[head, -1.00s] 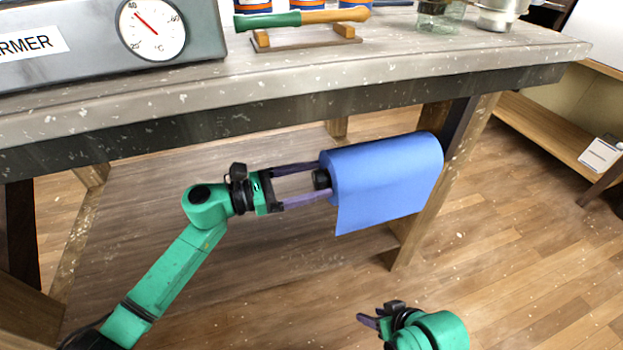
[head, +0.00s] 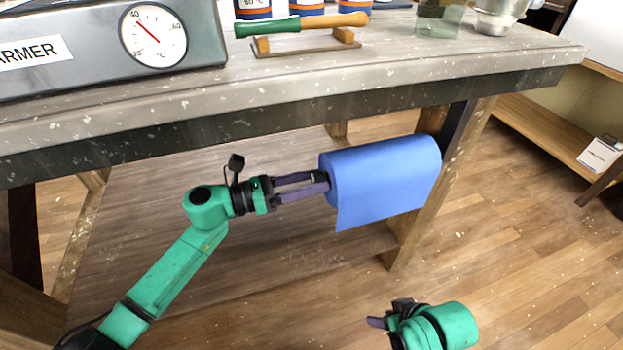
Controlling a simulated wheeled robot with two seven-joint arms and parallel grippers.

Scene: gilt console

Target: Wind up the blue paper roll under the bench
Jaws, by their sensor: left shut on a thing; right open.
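The blue paper roll (head: 385,180) hangs under the bench (head: 300,84) near its right leg, with a loose sheet hanging down at the front. My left gripper (head: 324,183) is at the roll's left end, its two purple fingers shut on the dark end knob (head: 320,177), which is mostly hidden between the fingertips. My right gripper (head: 374,323) is at the bottom of the head view, below the roll and apart from it. It is open and holds nothing that I can see.
On the bench top stand a grey warmer (head: 105,47) with a dial, a green-and-wood tool (head: 300,24) on a wooden rest, a glass jar (head: 438,20) and a metal pot (head: 497,16). The bench's right leg (head: 432,195) is close to the roll.

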